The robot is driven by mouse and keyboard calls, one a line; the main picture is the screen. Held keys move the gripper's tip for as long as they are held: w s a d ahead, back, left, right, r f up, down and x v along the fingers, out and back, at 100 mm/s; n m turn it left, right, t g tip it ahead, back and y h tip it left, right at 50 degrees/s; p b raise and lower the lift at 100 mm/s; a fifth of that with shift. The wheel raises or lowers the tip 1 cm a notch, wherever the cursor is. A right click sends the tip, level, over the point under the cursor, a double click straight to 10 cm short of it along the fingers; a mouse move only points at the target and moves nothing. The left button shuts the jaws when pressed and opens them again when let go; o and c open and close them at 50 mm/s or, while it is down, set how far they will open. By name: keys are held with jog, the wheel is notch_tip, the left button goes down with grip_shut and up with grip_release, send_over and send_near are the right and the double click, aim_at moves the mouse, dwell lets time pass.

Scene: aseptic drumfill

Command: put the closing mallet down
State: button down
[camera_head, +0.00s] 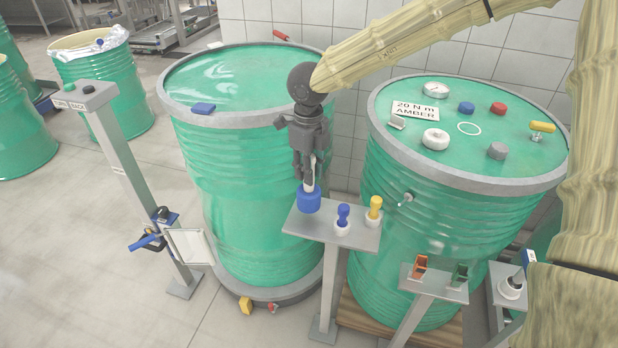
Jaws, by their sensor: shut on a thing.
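My gripper (308,178) points down over the left part of a small grey shelf on a post (330,238). It is shut on the closing mallet, whose blue head (309,201) hangs below the fingers with a short pale piece of handle showing. The head is upright and overlaps the back left of the shelf in this view; I cannot tell whether it touches the surface. The fingers hide the upper handle.
A blue-topped tool (343,214) and a yellow-topped tool (375,205) stand in white holders on the same shelf. Green drums stand behind at left (250,190) and right (400,240). A lower shelf (434,286) holds orange and green pieces. A grey post (140,185) stands left.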

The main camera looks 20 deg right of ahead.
jog(key=shift+w+f, duration=0.15)
jog(key=shift+w, duration=0.05)
jog(key=shift+f+p, duration=0.3)
jog(key=shift+f, duration=1.4)
jog(key=c, duration=1.3)
grip_release()
jog(key=shift+o, duration=0.2)
notch_tip(320, 180, up, 12)
jog(key=shift+r+b, duration=0.1)
jog(key=shift+b, duration=0.25)
